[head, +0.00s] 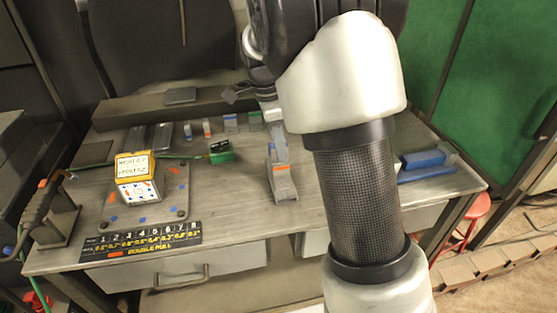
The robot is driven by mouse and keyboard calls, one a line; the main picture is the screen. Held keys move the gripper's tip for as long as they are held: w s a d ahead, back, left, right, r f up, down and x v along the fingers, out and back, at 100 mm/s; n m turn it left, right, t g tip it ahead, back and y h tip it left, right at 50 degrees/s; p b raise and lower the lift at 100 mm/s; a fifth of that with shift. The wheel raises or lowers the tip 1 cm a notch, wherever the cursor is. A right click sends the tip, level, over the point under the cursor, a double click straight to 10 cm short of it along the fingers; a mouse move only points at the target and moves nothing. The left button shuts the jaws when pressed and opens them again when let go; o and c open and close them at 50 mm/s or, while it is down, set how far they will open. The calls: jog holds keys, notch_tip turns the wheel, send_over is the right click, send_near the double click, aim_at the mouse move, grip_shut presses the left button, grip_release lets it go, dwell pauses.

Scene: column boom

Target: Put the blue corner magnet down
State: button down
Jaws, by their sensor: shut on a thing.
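My gripper (270,108) reaches down over the middle of the workbench, partly hidden behind my forearm. It is shut on a small blue-grey piece (278,146) that appears to be the blue corner magnet. The piece shows just below the fingers, close behind and above a grey block with an orange label (284,186). I cannot tell whether the piece touches the block or the bench top. The fingertips are small and hard to make out.
The grey workbench (235,200) holds a plate with a yellow-topped box (133,167) at left, a black numbered strip (140,243) in front, and a green-and-black block (221,152). Small coloured blocks line the back. A blue block (423,159) sits at right. A red stool (476,210) stands beyond.

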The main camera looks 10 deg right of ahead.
aim_at(272, 146)
notch_tip(272, 146, down, 4)
jog(key=shift+f+b, duration=0.1)
jog(key=shift+b, duration=0.25)
jog(key=shift+f, duration=0.1)
jog(key=c, duration=1.5)
grip_release()
jog(key=shift+o, duration=0.2)
jog(key=r, duration=0.4)
jog(key=a+r+p, duration=0.1)
jog(key=r, duration=0.3)
jog(key=r+p, duration=0.1)
jog(key=r, duration=0.3)
jog(key=shift+a, duration=0.4)
jog(key=s+d+r+n+t+y, duration=0.1)
jog(key=s+r+n, duration=0.3)
jog(key=s, duration=0.2)
jog(key=s+d+r+n+t+y, duration=0.1)
jog(key=s+r+n+t, duration=0.2)
jog(key=s, duration=0.4)
jog(key=s+f+n+t, duration=0.1)
jog(key=s+n, duration=1)
jog(key=s, duration=0.1)
jog(key=shift+f+t, duration=0.3)
jog(key=shift+f, duration=0.1)
